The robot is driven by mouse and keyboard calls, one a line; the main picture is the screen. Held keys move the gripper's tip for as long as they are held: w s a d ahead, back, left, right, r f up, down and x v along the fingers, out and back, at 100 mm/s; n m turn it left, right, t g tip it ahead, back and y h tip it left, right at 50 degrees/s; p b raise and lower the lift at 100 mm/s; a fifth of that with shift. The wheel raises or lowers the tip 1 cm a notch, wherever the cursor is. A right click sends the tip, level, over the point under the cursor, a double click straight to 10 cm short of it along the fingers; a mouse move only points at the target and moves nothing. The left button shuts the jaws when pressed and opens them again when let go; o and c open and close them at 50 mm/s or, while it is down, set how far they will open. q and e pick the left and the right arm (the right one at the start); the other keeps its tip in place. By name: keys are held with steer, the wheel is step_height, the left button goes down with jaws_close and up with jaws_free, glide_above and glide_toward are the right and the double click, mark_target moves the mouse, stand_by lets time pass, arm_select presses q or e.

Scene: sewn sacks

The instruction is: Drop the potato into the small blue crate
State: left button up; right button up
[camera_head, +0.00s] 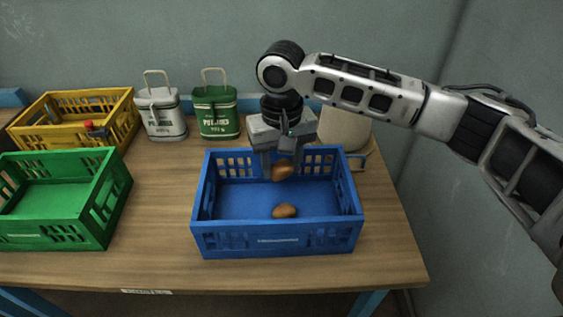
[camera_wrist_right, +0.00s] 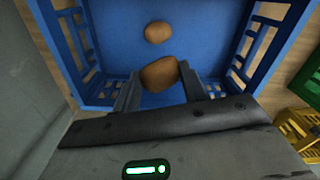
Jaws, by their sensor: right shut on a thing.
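The blue crate (camera_head: 277,243) stands on the table at the centre right. My right gripper (camera_head: 283,168) points down over the back part of the crate. It is shut on a brown potato (camera_head: 283,172), which also shows between the fingers in the right wrist view (camera_wrist_right: 159,74). A second brown potato (camera_head: 285,211) lies on the crate floor near the front wall. It shows beyond the held one in the right wrist view (camera_wrist_right: 158,32). I cannot tell exactly how high the held potato is above the crate floor. My left gripper is not in view.
A green crate (camera_head: 104,201) stands at the left, with a yellow crate (camera_head: 122,120) holding a small red item behind it. A white canister (camera_head: 160,115) and a green canister (camera_head: 216,113) stand at the back. A pale object (camera_head: 345,128) is partly hidden behind my right gripper.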

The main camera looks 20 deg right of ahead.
mark_target(282, 163)
steer(key=shift+f, duration=0.3)
steer(key=shift+r, duration=0.1)
steer(key=o, duration=1)
steer(key=shift+o, duration=0.2)
step_height(282, 163, up, 16)
steer(key=shift+p, duration=0.3)
